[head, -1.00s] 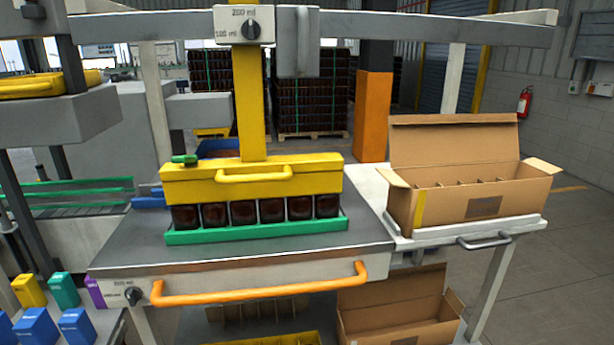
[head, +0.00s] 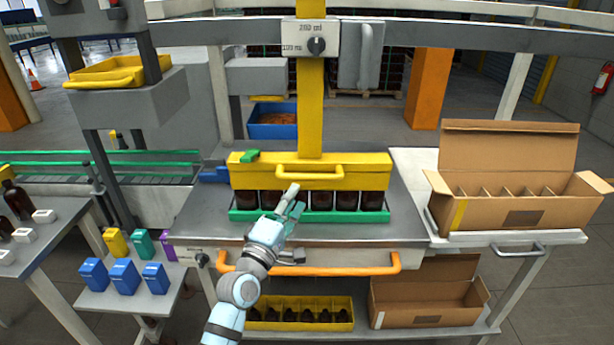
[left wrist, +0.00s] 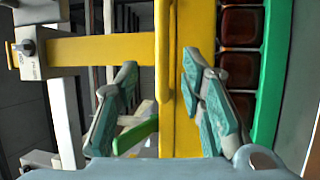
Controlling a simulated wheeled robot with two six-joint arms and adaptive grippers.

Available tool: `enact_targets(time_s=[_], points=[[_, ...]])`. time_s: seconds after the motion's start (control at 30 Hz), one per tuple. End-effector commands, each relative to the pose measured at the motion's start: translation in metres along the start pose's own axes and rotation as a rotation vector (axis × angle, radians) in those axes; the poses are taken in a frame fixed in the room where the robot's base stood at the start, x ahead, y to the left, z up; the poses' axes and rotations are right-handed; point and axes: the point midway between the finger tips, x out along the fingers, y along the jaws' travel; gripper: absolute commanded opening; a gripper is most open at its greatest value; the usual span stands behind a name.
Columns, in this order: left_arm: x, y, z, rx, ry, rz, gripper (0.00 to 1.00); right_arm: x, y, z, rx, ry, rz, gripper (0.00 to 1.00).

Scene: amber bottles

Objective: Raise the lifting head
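The yellow lifting head (head: 250,178) sits low over a row of dark bottles (head: 346,200) in a green tray (head: 310,216). Its front handle (head: 310,175) is a yellow bar, and a yellow post (head: 311,110) rises behind it. My left gripper (head: 295,203) is in front of the head, just below the handle. In the left wrist view my left gripper (left wrist: 165,95) is open, its fingers spread. The yellow handle bar (left wrist: 163,50) shows between them, and I see no grip on it. My right gripper is in neither view.
An orange rail (head: 340,270) runs along the bench front below my left arm. An open carton (head: 490,210) with dividers stands on the right shelf. Blue boxes (head: 125,275) stand on a low table at left. A yellow crate (head: 345,322) is below the bench.

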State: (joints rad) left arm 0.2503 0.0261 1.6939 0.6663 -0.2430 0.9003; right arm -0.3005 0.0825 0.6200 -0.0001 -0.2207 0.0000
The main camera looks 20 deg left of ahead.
Motion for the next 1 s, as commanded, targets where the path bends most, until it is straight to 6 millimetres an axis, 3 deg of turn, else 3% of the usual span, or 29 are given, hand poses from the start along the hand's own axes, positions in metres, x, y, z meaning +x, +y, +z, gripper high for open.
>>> enact_targets(time_s=[0.1,0.3,0.47,0.7,0.93,1.0], points=[[0.036,-0.002,0.0,-0.001,0.0,0.002,0.36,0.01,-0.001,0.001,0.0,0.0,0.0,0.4],[0.076,-0.005,0.001,0.001,0.0,-0.001,0.36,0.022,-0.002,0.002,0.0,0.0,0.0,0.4],[0.089,-0.003,0.001,0.002,0.0,-0.002,0.36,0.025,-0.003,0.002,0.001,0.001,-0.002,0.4],[0.09,-0.002,0.0,0.003,0.0,-0.002,0.36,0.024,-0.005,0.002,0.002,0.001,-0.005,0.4],[0.089,-0.002,0.0,0.003,0.0,-0.003,0.0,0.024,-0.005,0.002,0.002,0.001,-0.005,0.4],[0.089,-0.002,0.0,0.003,0.0,-0.003,0.0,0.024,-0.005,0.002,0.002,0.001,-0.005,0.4]])
